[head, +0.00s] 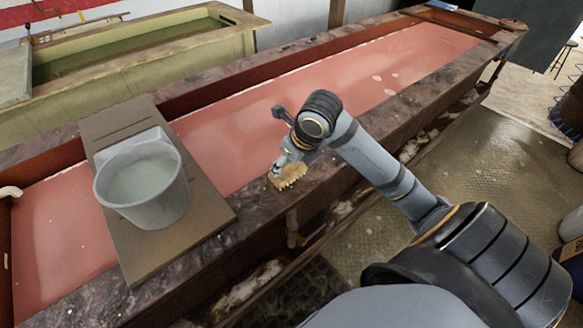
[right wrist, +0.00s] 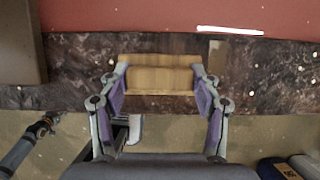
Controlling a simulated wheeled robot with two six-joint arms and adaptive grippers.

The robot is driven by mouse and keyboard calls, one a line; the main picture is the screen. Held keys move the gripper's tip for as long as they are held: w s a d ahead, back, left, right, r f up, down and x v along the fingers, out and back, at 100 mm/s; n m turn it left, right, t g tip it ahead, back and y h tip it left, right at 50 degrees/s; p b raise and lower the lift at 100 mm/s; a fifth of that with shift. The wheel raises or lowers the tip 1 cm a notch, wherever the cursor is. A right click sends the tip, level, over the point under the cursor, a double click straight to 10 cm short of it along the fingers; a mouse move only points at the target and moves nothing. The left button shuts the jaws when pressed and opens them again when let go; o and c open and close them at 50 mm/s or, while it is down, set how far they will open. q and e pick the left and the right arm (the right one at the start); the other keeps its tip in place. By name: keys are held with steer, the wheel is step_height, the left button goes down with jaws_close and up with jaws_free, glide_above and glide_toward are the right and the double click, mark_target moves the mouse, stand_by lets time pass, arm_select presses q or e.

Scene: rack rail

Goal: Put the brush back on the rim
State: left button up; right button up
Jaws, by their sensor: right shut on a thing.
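The brush (head: 288,177) is a small tan wooden block with bristles along its lower edge in the head view. It is at the near rim (head: 330,165) of the long trough, a dark, stained ledge. My right gripper (head: 287,163) is shut on the brush. In the right wrist view the brush (right wrist: 160,76) lies crosswise between the two fingertips, with the rim (right wrist: 75,65) behind it. I cannot tell whether the brush touches the rim or is just above it. My left gripper is not in view in the head view.
The trough holds pink liquid (head: 240,135). A board (head: 150,250) lies across it with a grey bucket (head: 143,185) on top, left of my right gripper. A second trough with green liquid (head: 130,48) stands behind. The rim right of the brush is clear.

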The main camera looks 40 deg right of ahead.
steer(key=shift+a+r, duration=0.1)
steer(key=shift+s, duration=0.2)
steer(key=o, duration=1.8)
steer(key=shift+c, duration=0.2)
